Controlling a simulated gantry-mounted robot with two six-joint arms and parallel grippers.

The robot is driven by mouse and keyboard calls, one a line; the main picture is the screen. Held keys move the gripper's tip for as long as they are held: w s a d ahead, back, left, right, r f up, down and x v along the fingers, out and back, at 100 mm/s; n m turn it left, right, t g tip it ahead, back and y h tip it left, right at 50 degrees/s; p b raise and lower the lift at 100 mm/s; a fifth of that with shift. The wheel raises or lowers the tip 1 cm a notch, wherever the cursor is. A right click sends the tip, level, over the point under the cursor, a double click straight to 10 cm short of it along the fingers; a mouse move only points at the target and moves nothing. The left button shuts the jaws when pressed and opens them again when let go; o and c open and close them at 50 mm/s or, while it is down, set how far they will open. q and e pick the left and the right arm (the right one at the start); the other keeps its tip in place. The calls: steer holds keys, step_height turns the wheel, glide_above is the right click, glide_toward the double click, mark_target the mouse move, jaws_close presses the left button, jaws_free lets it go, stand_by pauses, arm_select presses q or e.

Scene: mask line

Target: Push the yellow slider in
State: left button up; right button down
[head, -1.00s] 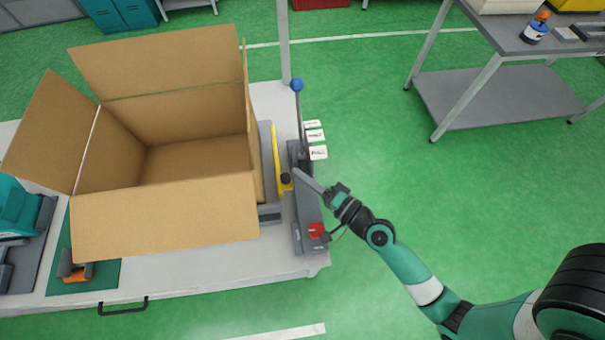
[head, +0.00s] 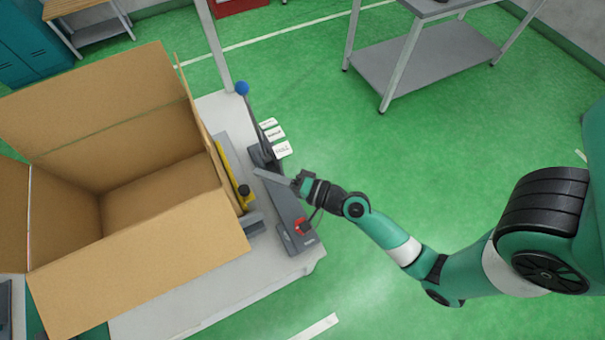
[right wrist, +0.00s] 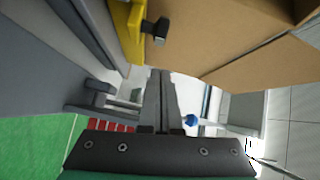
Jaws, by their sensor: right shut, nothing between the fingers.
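The yellow slider (head: 234,170) is a long upright strip with a black knob (head: 244,190), beside the open cardboard box. In the right wrist view the yellow slider (right wrist: 128,30) and its black knob (right wrist: 157,30) show at the top, ahead of the fingers. My right gripper (head: 257,171) is shut and empty. Its fingertips are to the right of the slider, near the black knob, with a small gap visible in the head view. In the right wrist view the shut fingers (right wrist: 161,75) point toward the slider. My left gripper is in no view.
The cardboard box (head: 140,230) stands close on the slider's left. A grey lever unit (head: 285,215) with a blue-knobbed lever (head: 242,88) and a red button (head: 300,226) lies by my right gripper. White labels (head: 275,134) stick out behind it.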

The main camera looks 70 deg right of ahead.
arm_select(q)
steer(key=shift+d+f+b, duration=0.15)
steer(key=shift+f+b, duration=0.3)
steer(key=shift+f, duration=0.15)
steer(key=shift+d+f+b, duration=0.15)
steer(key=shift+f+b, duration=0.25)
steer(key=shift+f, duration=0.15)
arm_select(e)
steer(key=s+d, duration=0.1)
steer(key=s, duration=0.9)
steer(key=shift+s+r, duration=0.15)
steer(key=shift+r, duration=0.15)
